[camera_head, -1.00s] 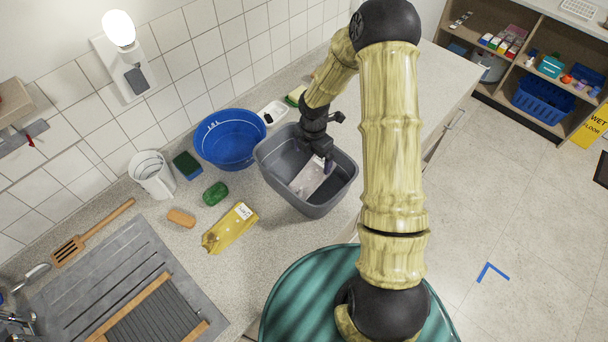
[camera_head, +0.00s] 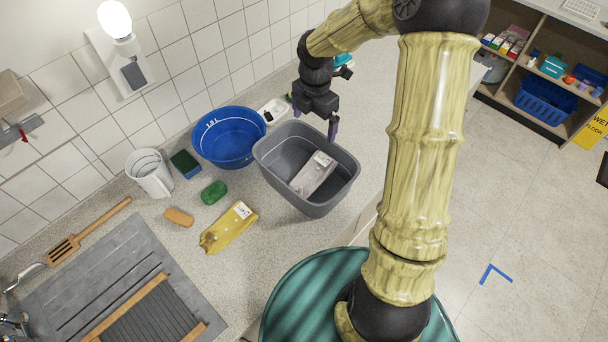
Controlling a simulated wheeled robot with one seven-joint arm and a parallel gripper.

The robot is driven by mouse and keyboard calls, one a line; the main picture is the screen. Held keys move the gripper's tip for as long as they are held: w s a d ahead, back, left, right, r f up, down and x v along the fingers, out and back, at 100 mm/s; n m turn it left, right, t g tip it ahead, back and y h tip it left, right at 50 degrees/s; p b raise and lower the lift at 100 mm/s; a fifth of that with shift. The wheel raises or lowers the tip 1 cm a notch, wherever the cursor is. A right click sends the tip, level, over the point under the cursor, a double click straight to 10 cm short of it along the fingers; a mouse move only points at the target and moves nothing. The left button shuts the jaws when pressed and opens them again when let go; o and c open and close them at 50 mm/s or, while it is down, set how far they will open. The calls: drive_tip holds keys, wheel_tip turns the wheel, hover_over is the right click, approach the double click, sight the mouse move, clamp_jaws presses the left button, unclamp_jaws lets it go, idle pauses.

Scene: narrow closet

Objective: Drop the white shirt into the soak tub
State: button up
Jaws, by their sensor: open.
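A pale, folded white bundle (camera_head: 318,170), which looks like the white shirt, lies on the floor of a grey rectangular tub (camera_head: 345,188) on the counter. A round blue basin (camera_head: 222,152) with white markings stands to the left of the grey tub. The frame does not show which of the two is the soak tub. My gripper (camera_head: 314,116) is open and empty, with its purple-tipped fingers spread, above the back edge of the grey tub and apart from the bundle.
A small white dish (camera_head: 274,110) stands behind the grey tub. The counter right of the tub looks clear.

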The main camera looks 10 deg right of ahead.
wheel_tip(320, 180, up, 4)
drive_tip(key=shift+r, duration=0.15)
idle(0.8)
drive_tip(key=s+f+m+t+b, duration=0.2)
drive_tip(key=s+f+m+b, duration=0.1)
drive_tip(key=s+m, duration=1.4)
drive_tip(key=shift+s+a+f+m+t+b, duration=0.3)
drive_tip(key=shift+f+m, duration=0.35)
drive_tip(key=shift+m, duration=3.05)
